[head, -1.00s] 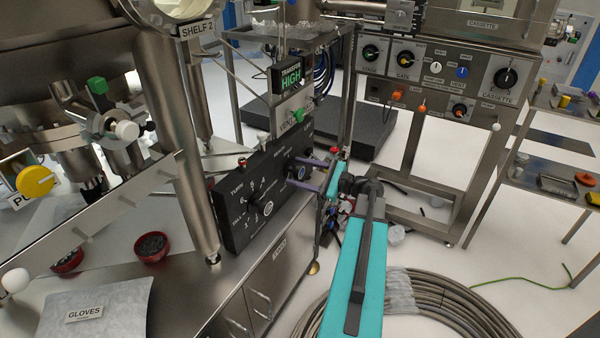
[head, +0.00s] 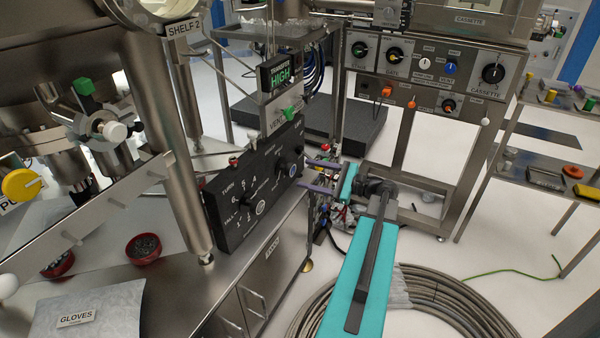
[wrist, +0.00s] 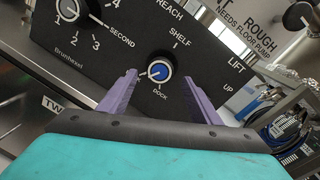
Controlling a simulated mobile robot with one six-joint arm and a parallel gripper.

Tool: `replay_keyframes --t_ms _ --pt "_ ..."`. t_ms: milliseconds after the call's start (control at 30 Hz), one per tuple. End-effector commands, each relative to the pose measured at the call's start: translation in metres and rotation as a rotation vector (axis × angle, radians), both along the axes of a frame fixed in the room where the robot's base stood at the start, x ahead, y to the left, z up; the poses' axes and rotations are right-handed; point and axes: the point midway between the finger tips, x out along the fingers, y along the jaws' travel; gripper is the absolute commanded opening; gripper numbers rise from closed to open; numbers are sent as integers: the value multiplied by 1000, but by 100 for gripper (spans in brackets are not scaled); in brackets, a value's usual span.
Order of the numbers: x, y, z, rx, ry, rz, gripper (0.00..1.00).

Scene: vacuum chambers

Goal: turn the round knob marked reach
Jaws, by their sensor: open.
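The black control panel (head: 228,212) stands on the bench at a slant. Its reach knob (wrist: 159,72) is a round dark knob with a blue face and a white line, between the labels SHELF and DOCK in the wrist view. The white line runs from lower left to upper right; I cannot tell which end points. My gripper (wrist: 160,73) is open, its two purple fingers framing the knob on the left and right in that view. In the head view my gripper (head: 304,172) is just right of the panel, and its fingertips seem short of the knob. I see no contact.
The turn knob (head: 246,203) is on the same panel, left of the reach knob. Coiled hose (head: 440,295) lies on the floor below my arm.

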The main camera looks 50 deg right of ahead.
Motion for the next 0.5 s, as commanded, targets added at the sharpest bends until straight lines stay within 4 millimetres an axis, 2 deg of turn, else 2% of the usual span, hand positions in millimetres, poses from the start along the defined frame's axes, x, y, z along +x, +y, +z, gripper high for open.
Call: replay_keyframes --t_ms 300,500 --pt "-44 -16 1 0 1 -3 58" --pt "-60 -21 2 0 0 -1 58"
